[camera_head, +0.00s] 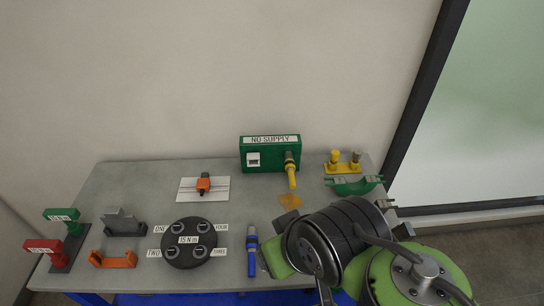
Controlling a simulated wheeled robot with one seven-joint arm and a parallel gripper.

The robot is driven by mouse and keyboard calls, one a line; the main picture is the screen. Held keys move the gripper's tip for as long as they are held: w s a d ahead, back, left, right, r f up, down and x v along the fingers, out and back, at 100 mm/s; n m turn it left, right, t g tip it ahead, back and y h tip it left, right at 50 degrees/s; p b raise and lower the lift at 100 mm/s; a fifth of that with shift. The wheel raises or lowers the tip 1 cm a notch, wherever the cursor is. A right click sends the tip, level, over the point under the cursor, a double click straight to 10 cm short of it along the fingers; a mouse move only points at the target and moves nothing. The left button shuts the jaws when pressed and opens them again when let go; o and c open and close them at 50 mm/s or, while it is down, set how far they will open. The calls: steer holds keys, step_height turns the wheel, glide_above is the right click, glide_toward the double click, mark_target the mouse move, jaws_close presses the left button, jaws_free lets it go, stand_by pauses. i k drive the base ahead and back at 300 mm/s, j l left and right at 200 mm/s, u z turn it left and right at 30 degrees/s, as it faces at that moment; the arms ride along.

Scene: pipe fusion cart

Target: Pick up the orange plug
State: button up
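A small orange piece with dark ends, which looks like the orange plug (204,184), sits on a white plate (219,188) at the back left of the grey table. It stands clear, with nothing of mine touching it. My arm's dark and green links fill the lower right, to the right of the plug and well apart from it. My gripper's fingers do not show; the arm links hide that area.
The grey table (120,180) also holds a green NO SUPPLY box (262,157) with a yellow connector (291,174), a round black disc (189,257), an orange bracket (112,261), a blue pen-like tool (252,252), and red (42,247) and green (62,216) labelled stands. A wall rises behind.

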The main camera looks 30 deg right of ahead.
mark_target(203, 185)
steer(key=i+j, duration=0.15)
steer(key=j, duration=0.25)
steer(key=i+j+z, duration=0.15)
steer(key=j, duration=0.2)
steer(key=i+j, duration=0.15)
steer(key=j, duration=0.25)
steer(key=i+j+z, duration=0.15)
steer(key=j, duration=0.65)
steer(key=i+z, duration=0.05)
steer(key=i, duration=0.05)
